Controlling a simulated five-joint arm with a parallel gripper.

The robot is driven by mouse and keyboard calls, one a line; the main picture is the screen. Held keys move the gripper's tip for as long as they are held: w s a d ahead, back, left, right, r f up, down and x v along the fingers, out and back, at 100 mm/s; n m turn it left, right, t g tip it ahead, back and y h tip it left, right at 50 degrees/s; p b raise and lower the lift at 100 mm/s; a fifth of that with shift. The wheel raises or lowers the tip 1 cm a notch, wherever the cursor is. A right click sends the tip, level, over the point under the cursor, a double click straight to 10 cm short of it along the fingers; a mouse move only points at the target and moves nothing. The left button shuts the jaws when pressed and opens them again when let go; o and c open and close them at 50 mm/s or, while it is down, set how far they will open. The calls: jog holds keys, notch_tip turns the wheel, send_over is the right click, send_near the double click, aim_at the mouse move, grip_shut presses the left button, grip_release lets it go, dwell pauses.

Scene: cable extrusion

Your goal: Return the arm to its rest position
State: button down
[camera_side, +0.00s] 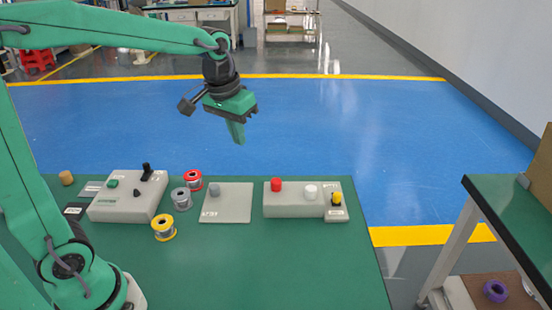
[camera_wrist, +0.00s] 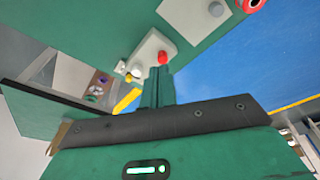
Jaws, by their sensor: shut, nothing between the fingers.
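My green arm reaches from the left of the side view. My gripper (camera_side: 237,133) hangs in the air above the far edge of the green table (camera_side: 290,270), pointing down. Its fingers are together with nothing between them. In the wrist view my gripper (camera_wrist: 158,80) shows as a narrow green pair of fingers, close together. Beyond the fingertips in that view lies the grey box with a red button (camera_wrist: 163,58). My gripper touches nothing on the table.
A grey control box (camera_side: 130,200), red (camera_side: 192,180), grey (camera_side: 180,198) and yellow (camera_side: 163,228) spools, a grey plate (camera_side: 232,205) and a button box (camera_side: 295,205) stand on the table. A second table (camera_side: 520,215) is at right. The table's front is clear.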

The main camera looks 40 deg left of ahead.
jog(key=s+m+t, duration=0.1)
jog(key=s+t, duration=0.2)
jog(key=s, duration=1.3)
jog(key=shift+m, duration=0.3)
jog(key=shift+s+f, duration=0.1)
